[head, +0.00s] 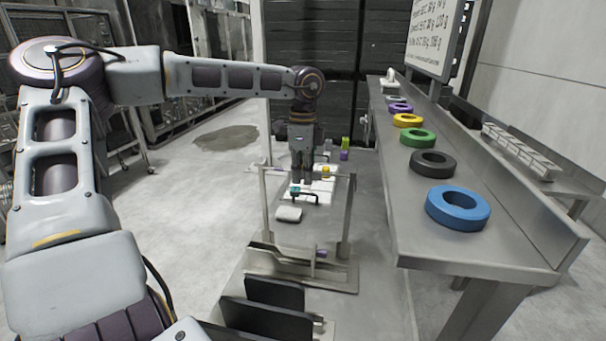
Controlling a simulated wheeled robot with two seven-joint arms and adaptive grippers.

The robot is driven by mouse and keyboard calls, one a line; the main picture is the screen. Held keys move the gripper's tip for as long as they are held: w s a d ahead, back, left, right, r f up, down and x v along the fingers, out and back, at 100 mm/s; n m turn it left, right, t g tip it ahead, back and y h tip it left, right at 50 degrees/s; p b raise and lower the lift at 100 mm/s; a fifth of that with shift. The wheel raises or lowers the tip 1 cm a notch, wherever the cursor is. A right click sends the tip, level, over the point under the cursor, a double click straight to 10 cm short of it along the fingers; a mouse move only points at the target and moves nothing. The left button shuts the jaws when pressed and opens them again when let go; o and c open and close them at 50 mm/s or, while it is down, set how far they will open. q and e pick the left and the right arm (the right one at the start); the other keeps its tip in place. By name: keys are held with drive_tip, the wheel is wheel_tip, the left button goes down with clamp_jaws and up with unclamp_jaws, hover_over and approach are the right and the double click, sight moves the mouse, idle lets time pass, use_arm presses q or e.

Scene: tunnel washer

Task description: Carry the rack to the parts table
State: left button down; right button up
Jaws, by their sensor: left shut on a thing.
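My left gripper (302,173) points down near the middle of the head view. It is shut on what looks like the top bar of a grey metal rack (266,210). The rack has two upright posts and a low base (335,274); the fingers hide the middle of the bar. I cannot tell whether the base is lifted or resting. A long grey metal table (414,222) stands on the right, apart from the rack; I cannot tell whether it is the parts table. My right gripper is not in view.
Several coloured rings, including a blue one (436,211) at the near end, line the table. A white block (288,214) and small coloured items show behind the rack. A sign (436,38) stands over the table. Open floor with a dark patch (225,138) lies left of the rack.

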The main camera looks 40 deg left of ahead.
use_arm(q)
drive_tip(key=shift+f+b, duration=0.25)
drive_tip(key=shift+b, duration=0.05)
idle(0.7)
drive_tip(key=c, duration=1.5)
unclamp_jaws()
drive_tip(key=shift+d, duration=0.1)
drive_tip(key=shift+f, duration=0.15)
wheel_tip(320, 180, up, 12)
drive_tip(key=shift+r, duration=0.1)
wheel_tip(320, 180, up, 9)
drive_tip(key=p, duration=0.9)
